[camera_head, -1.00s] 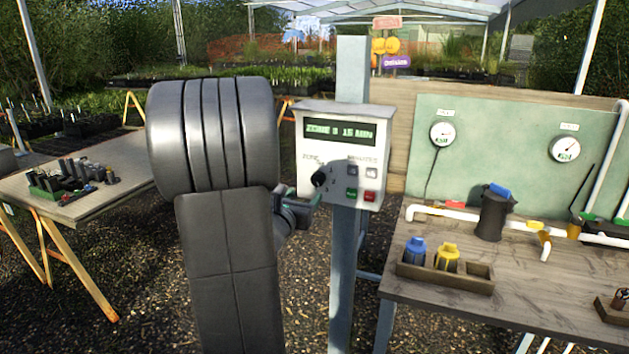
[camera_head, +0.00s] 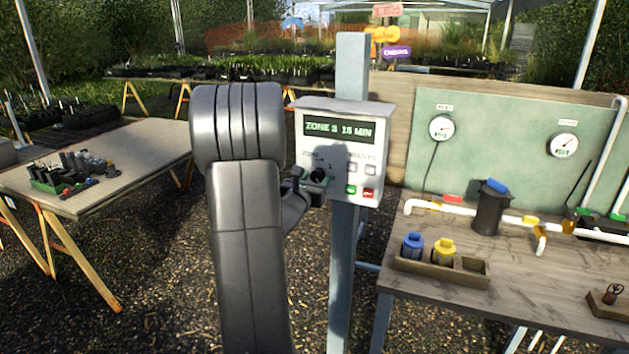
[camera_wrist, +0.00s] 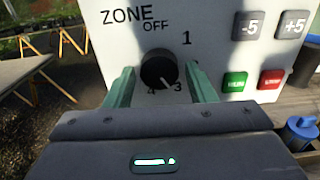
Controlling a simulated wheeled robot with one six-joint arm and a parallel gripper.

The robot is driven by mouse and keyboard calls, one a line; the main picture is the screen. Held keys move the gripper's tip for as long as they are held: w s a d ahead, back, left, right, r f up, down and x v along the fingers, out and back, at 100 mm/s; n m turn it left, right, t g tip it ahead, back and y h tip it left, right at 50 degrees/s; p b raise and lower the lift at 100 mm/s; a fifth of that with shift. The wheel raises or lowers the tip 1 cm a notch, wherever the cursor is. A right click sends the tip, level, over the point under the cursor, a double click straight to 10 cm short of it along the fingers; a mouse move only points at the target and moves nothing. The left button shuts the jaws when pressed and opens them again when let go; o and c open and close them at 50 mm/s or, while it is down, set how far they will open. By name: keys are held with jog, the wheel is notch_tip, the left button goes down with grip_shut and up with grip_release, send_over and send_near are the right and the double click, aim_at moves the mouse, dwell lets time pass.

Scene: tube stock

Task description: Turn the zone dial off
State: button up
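The zone dial (camera_wrist: 152,68) is a round black knob on the face of a white controller box (camera_head: 381,162). Its light pointer mark is at the lower right, near the 3; OFF is printed above it. The green display (camera_head: 340,130) appears to read ZONE 3 15 MIN. My gripper (camera_wrist: 160,72) has its two green fingers on the left and right of the dial, with a small gap on each side. It is open and holds nothing. In the head view the gripper (camera_head: 318,181) partly covers the dial.
Beside the dial are grey -5 (camera_wrist: 245,26) and +5 buttons, a green RUN button (camera_wrist: 235,82) and a red button (camera_wrist: 271,79). The box is on a grey post (camera_head: 343,270). A workbench (camera_head: 430,300) stands right, another table (camera_head: 120,165) left.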

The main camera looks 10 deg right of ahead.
jog(key=c, duration=0.7)
